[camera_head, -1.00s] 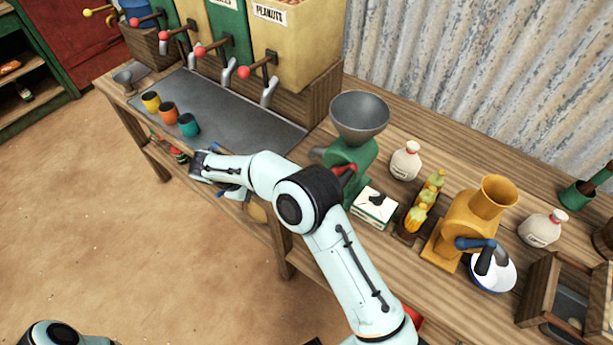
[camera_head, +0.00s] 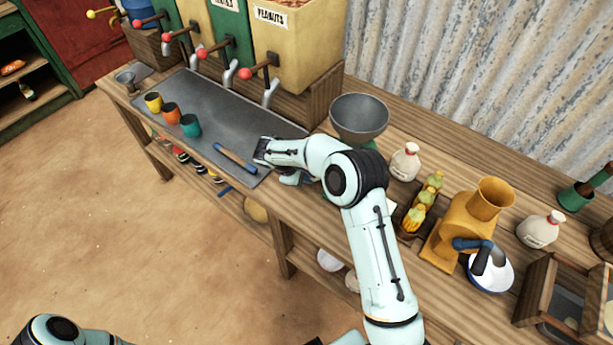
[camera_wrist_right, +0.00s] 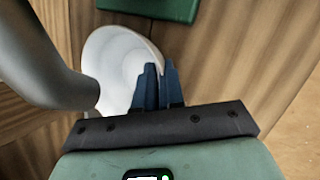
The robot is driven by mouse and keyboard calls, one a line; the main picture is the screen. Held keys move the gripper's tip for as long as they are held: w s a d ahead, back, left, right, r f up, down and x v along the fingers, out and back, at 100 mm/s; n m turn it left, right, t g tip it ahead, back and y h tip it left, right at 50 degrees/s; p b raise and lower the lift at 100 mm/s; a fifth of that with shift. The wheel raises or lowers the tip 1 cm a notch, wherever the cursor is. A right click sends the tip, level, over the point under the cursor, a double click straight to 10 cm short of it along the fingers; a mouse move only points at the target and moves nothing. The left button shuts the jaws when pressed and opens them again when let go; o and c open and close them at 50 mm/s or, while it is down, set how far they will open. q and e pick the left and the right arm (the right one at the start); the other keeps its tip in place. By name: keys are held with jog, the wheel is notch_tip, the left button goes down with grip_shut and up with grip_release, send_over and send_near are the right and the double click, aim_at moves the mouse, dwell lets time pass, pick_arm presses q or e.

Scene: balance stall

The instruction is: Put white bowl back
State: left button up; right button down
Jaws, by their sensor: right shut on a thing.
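The white bowl (camera_wrist_right: 118,62) shows in the right wrist view, with its open hollow facing the camera. The blue fingers of my right gripper (camera_wrist_right: 158,85) are shut on its right rim. In the head view my right gripper (camera_head: 296,180) is at the counter's front edge, beside the green grinder with the grey funnel (camera_head: 358,118). There my arm hides most of the gripper and the bowl it holds. Another white bowl with a blue rim (camera_head: 492,271) sits under the orange grinder (camera_head: 470,222). My left gripper is out of view.
A grey tray (camera_head: 215,108) holds several coloured cups (camera_head: 171,112) and a blue-handled tool (camera_head: 236,158). Dispensers stand behind it. White bottles (camera_head: 405,162), corn cobs (camera_head: 421,203) and a wooden box (camera_head: 560,290) crowd the counter's right side. A grey curved part (camera_wrist_right: 50,60) is close left of the bowl.

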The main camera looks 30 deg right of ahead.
jog(key=shift+f, duration=0.25)
jog(key=c, duration=1.2)
grip_release()
jog(key=shift+c, duration=0.2)
jog(key=shift+r, duration=0.2)
jog(key=v, duration=1.2)
jog(key=shift+f, duration=0.1)
jog(key=shift+a, duration=0.1)
